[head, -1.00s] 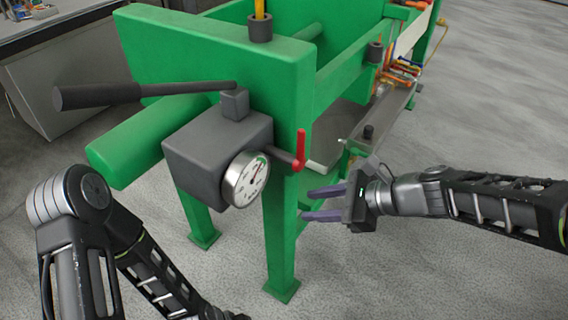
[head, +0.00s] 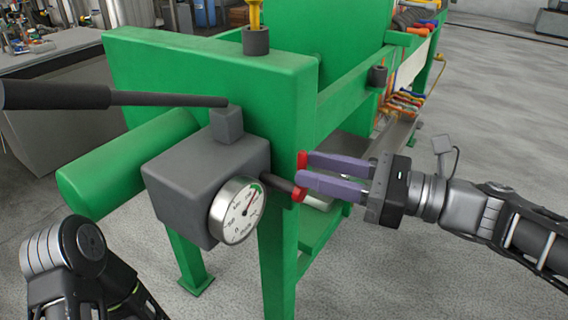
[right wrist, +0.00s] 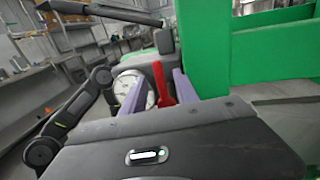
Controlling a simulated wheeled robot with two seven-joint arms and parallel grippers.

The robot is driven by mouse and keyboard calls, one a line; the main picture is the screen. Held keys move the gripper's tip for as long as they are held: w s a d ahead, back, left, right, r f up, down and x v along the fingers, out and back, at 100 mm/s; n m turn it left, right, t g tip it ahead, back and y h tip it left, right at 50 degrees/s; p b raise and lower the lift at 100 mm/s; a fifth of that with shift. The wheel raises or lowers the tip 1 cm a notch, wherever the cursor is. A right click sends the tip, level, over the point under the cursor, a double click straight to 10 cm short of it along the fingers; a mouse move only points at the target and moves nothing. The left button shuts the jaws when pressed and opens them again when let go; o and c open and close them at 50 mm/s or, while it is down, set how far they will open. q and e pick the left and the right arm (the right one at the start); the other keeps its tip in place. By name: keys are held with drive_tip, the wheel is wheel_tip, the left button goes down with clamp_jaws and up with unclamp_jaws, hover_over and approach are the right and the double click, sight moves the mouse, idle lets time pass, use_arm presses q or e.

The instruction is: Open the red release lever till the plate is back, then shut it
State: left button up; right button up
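The small red release lever (head: 299,195) sits on a short dark stem at the right side of the grey pump block (head: 200,180). My right gripper (head: 302,174) is at the lever, its purple fingers pointing left and covering part of it. In the right wrist view the red lever (right wrist: 160,84) stands between the two spread fingers, nearer the right one, with a gap on the left. The gripper is open. The plate cannot be made out clearly. My left arm shows at lower left, its gripper out of view.
A long dark pump handle (head: 110,97) reaches left from the block. The green press frame (head: 215,75) stands behind. Clear floor (head: 500,100) lies at right.

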drive_tip(key=b+x, duration=0.1)
drive_tip(key=x, duration=0.4)
drive_tip(key=shift+a+f, duration=0.1)
drive_tip(key=shift+f, duration=0.05)
drive_tip(key=shift+w+a, duration=0.15)
drive_tip(key=shift+a, duration=0.15)
drive_tip(key=shift+c, duration=0.4)
clamp_jaws()
idle(0.6)
